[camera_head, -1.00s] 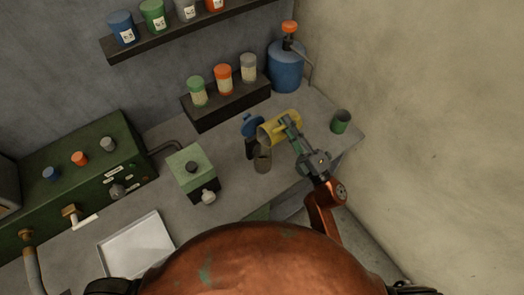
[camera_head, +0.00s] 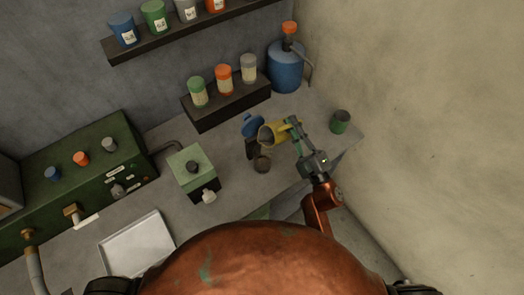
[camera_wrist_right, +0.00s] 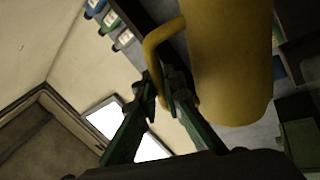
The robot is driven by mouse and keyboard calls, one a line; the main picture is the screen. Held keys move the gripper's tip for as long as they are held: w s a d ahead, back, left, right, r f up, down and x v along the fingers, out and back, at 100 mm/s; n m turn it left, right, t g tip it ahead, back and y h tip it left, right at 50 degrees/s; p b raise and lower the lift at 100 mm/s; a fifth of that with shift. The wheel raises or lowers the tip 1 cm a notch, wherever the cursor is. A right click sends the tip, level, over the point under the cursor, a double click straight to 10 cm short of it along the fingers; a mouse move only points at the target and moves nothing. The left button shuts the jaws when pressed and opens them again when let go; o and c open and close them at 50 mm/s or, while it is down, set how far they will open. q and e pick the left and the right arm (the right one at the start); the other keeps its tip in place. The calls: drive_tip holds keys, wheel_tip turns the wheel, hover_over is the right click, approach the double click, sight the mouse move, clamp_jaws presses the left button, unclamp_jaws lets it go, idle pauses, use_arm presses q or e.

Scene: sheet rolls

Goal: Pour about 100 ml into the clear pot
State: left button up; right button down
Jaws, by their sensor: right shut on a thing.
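A yellow jug (camera_head: 279,131) is held above the worktop, tilted with its dark mouth to the left. My right gripper (camera_head: 292,125) is shut on its handle. In the wrist view the gripper (camera_wrist_right: 165,90) closes around the yellow handle, beside the jug's body (camera_wrist_right: 228,60). The small clear pot (camera_head: 262,164), brownish in this light, stands on the worktop just below the jug's mouth. No stream shows clearly between them, and the level in the pot is too small to read. My left gripper is not in view.
A dark stand with a blue top (camera_head: 252,126) is close behind the pot. A green cup (camera_head: 340,122) is to the right. A green-topped box (camera_head: 191,168) and a white tray (camera_head: 137,244) are to the left. A blue canister (camera_head: 286,65) stands in the back corner.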

idle(0.5)
drive_tip(key=shift+w+d+f+m+t+h+p, duration=0.2)
drive_tip(key=shift+f+m+h+p, duration=0.15)
drive_tip(key=shift+m, duration=0.25)
drive_tip(key=shift+w+d+f+m+t+h+p, duration=0.1)
drive_tip(key=shift+w+d+f+m+h+p, duration=0.1)
drive_tip(key=shift+f+m+h, duration=0.3)
drive_tip(key=shift+r+m, duration=0.15)
drive_tip(key=shift+m, duration=0.15)
